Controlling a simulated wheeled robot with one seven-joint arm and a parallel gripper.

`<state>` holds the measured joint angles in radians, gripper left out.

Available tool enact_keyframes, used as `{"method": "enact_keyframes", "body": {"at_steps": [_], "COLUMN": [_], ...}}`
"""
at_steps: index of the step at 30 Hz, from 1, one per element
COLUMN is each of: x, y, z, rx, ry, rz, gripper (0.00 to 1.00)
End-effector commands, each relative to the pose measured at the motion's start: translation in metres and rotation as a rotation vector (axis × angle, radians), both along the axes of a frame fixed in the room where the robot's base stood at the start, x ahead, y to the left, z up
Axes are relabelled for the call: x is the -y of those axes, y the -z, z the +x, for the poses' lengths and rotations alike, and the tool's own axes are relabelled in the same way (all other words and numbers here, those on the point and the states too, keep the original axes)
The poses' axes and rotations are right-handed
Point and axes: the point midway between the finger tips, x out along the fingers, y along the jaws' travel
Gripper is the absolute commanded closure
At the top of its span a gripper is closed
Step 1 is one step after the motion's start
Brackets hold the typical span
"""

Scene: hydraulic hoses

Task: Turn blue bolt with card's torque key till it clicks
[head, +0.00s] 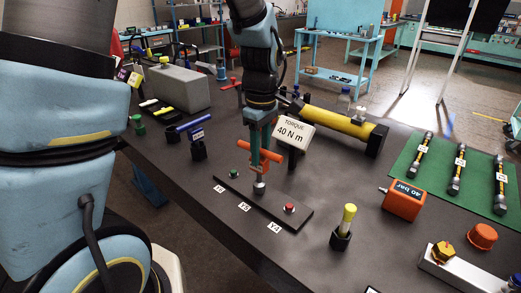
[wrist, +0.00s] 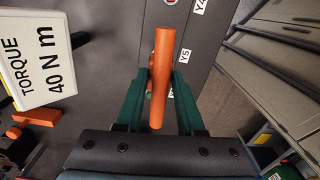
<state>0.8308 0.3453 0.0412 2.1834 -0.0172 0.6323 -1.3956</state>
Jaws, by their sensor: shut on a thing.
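My gripper (head: 258,152) is shut on the bar of an orange T-handled key (head: 246,147); in the wrist view the orange bar (wrist: 161,75) lies between the green fingers. The key stands about upright, its foot at the middle bolt position (head: 259,188) of a dark plate (head: 273,205), near label Y5 (head: 244,206). The foot hides the bolt's colour, and I cannot tell whether it is seated. A bolt with a red top (head: 290,208) sits at the plate's near end. No blue bolt can be made out. The card (head: 294,136) reads "TORQUE 40 N m".
A blue-handled key (head: 189,126) and a yellow-handled key (head: 347,217) stand in dark holders left and right of the plate. An orange "40 bar" block (head: 403,200) and a green mat (head: 433,170) with hoses lie to the right. A yellow cylinder (head: 338,120) lies behind the card.

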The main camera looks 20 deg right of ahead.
Motion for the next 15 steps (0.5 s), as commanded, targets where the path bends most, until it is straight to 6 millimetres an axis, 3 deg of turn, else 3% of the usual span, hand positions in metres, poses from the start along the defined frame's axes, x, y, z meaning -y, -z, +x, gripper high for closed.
{"method": "enact_keyframes", "body": {"at_steps": [10,15], "x": [0.0002,-0.0003], "y": [0.0002,-0.0005], "z": [0.0001,-0.0001], "rx": [0.001,0.001], "ry": [0.004,0.101], "rz": [-0.001,-0.001], "gripper": [1.0,1.0]}}
